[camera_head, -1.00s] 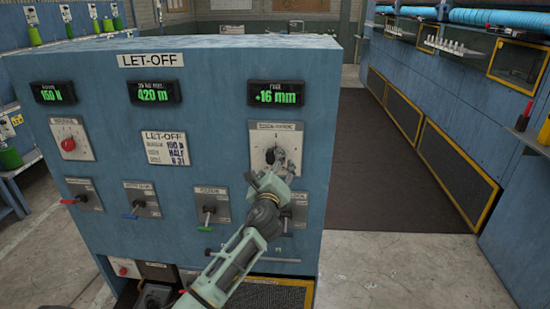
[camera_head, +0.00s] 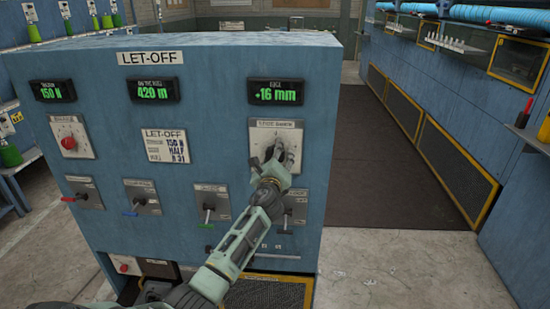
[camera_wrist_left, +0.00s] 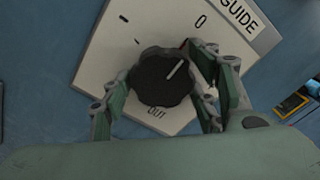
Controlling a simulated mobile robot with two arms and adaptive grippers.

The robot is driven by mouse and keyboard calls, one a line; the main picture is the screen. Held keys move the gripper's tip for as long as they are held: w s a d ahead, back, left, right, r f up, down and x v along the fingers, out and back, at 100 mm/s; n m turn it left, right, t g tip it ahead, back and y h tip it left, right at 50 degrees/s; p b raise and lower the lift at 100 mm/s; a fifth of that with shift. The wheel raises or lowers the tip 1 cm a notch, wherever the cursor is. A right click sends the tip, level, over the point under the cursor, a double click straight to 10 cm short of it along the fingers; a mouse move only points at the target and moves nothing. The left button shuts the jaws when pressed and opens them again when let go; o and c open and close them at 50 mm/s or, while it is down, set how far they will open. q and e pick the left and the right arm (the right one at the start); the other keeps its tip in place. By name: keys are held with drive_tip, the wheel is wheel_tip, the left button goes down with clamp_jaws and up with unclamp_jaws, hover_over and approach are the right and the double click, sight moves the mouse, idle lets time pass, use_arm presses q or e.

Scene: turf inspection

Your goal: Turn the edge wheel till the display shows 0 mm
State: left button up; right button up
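The edge display (camera_head: 276,93) at the panel's upper right reads +16 mm in green. Below it is the pale edge guide plate (camera_head: 259,137). Its black wheel (camera_wrist_left: 160,82) shows in the left wrist view, with a white pointer line slanting up and right; in the head view the gripper mostly hides it. My left gripper (camera_head: 277,158) is at the wheel. In the left wrist view its fingers (camera_wrist_left: 160,95) stand on both sides of the wheel, with a narrow gap at the left; the right finger is very close, contact unclear. My right gripper is not in view.
The blue let-off cabinet (camera_head: 100,120) also carries a red knob (camera_head: 68,143), several small levers, and displays reading 150 N (camera_head: 53,90) and 420 m (camera_head: 154,90). A dark floor mat (camera_head: 390,175) and a blue machine (camera_head: 505,180) lie to the right.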

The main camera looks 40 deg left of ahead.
use_arm(q)
drive_tip(key=c, duration=0.7)
drive_tip(key=shift+f+n, duration=0.1)
drive_tip(key=shift+n, duration=0.3)
drive_tip(key=n+b, duration=0.2)
drive_tip(key=n, duration=0.1)
drive_tip(key=shift+d+f+n, duration=0.1)
drive_tip(key=shift+f+n, duration=0.05)
drive_tip(key=shift+n, duration=0.15)
drive_tip(key=n+b, duration=0.3)
drive_tip(key=n, duration=0.3)
drive_tip(key=shift+w+d, duration=0.1)
drive_tip(key=shift+n+b, duration=0.8)
drive_tip(key=shift+n, duration=1.9)
